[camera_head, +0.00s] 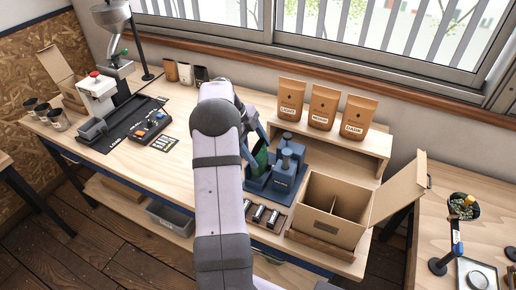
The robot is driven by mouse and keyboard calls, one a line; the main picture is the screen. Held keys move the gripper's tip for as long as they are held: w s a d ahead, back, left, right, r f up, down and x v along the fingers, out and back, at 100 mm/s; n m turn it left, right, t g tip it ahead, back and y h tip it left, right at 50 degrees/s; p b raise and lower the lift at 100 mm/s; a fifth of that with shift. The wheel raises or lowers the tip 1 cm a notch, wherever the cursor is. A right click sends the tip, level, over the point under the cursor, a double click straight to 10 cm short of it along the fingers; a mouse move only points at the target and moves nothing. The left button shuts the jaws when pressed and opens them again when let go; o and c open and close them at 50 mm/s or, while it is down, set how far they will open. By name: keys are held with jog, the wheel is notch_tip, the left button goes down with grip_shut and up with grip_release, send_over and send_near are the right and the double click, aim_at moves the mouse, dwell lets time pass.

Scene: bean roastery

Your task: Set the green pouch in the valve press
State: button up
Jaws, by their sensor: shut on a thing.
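The green pouch (262,158) shows as a dark green strip just right of my arm, at the left side of the blue valve press. My gripper (257,150) is shut on the pouch, and my arm hides most of it. The valve press (284,183) stands on the bench right of my arm, with two blue upright parts. The pouch overlaps the press's left side in the picture. I cannot tell whether it touches the press or is seated in it.
Three brown pouches labelled light, medium and dark (322,107) stand on a wooden shelf (345,146) behind the press. An open divided carton (325,222) stands to the right. Small dark blocks (265,216) lie in front.

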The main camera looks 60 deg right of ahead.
jog(key=shift+f+b, duration=1.75)
jog(key=shift+f, duration=0.25)
jog(key=o, duration=1.6)
jog(key=shift+r, duration=0.1)
jog(key=shift+r+p, duration=1.8)
jog(key=shift+r, duration=1.65)
